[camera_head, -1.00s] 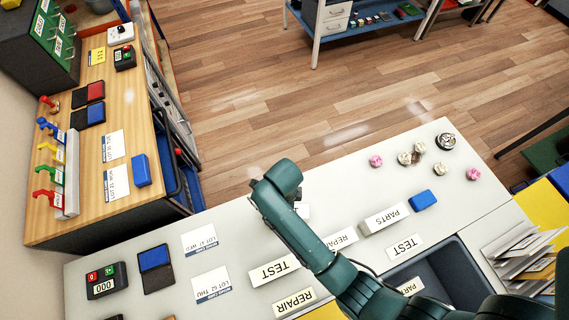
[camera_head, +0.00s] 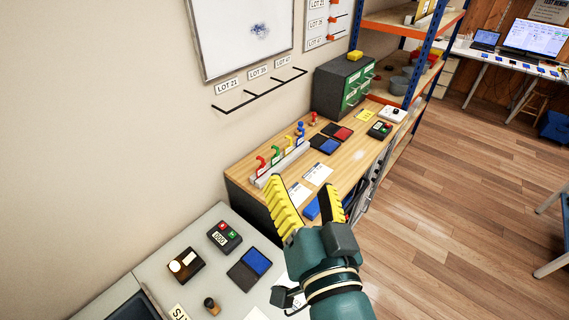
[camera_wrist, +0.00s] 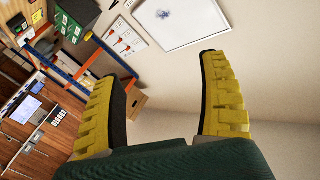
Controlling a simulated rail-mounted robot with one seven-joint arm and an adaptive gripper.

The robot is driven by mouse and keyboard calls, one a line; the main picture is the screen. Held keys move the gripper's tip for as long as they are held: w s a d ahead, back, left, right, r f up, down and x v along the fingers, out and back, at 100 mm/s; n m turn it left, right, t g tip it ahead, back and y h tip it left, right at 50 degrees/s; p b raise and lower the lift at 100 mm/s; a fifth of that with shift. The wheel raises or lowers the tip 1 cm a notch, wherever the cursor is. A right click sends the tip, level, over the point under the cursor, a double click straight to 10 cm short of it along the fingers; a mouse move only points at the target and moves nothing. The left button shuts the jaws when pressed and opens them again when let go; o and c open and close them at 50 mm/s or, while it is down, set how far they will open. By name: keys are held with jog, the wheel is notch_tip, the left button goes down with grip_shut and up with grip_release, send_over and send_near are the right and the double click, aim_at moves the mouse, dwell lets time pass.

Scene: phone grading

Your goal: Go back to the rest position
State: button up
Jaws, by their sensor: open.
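My gripper (camera_head: 308,208) is raised in front of the head camera, above the gap between the grey table and the wooden bench. Its two yellow-padded fingers are spread apart with nothing between them. In the wrist view, my gripper (camera_wrist: 165,95) is also open and empty, facing the wall, with a whiteboard (camera_wrist: 185,22) beyond the fingers. My forearm and wrist cover part of the grey table and the floor in the head view.
The grey table (camera_head: 205,232) holds a counter box (camera_head: 224,237) and a blue ink pad (camera_head: 249,269). Open wood floor (camera_head: 440,200) lies to the right.

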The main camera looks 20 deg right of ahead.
jog(key=s+a+r+n+t+y, duration=0.1)
jog(key=s+a+r+n+t, duration=0.1)
jog(key=r, duration=0.3)
jog(key=s+a+r+n+t+y, duration=0.1)
jog(key=s+a+r+n+t, duration=0.1)
jog(key=a+r+n, duration=0.2)
notch_tip(320, 180, up, 2)
jog(key=shift+s+r+n, duration=0.1)
jog(key=shift+s+n, duration=0.2)
jog(key=shift+s, duration=0.1)
jog(key=shift+a, duration=0.1)
notch_tip(320, 180, up, 16)
jog(key=p, duration=1.6)
jog(key=shift+r+p, duration=0.25)
jog(key=shift+p, duration=0.1)
